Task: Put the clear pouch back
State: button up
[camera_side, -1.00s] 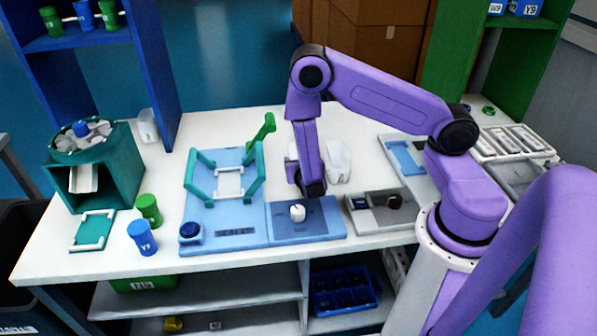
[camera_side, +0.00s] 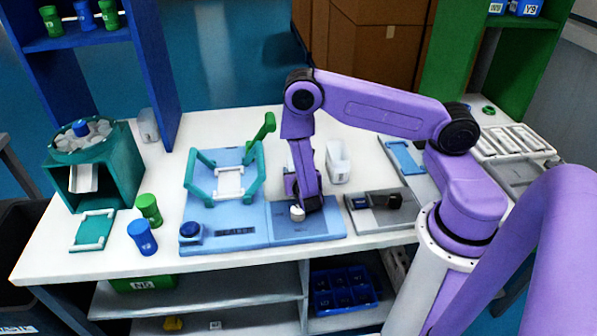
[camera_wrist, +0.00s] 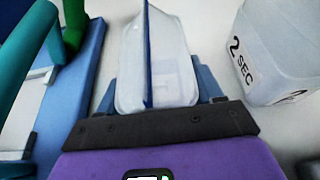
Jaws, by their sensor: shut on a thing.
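In the wrist view my gripper (camera_wrist: 156,92) is shut on the clear pouch (camera_wrist: 176,70), a pale, see-through piece between the two blue fingers. A thin dark blue strip runs along the pouch's middle. In the side view my gripper (camera_side: 291,187) is low over the light blue station, just behind its white knob (camera_side: 297,213). I cannot make out the pouch there; my wrist seems to hide it. A white bin (camera_side: 338,161) stands behind and to the right of my gripper. It also shows in the wrist view (camera_wrist: 270,60), marked "2 SEC".
The blue sealer base (camera_side: 215,218) with teal bars and a green lever (camera_side: 264,132) is left of my gripper. A grey tray (camera_side: 372,218) is at the right. Green (camera_side: 149,210) and blue (camera_side: 142,238) cups stand at the left front. The table behind the sealer is clear.

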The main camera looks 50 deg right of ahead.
jog(key=shift+f, duration=0.35)
jog(key=o, duration=1.1)
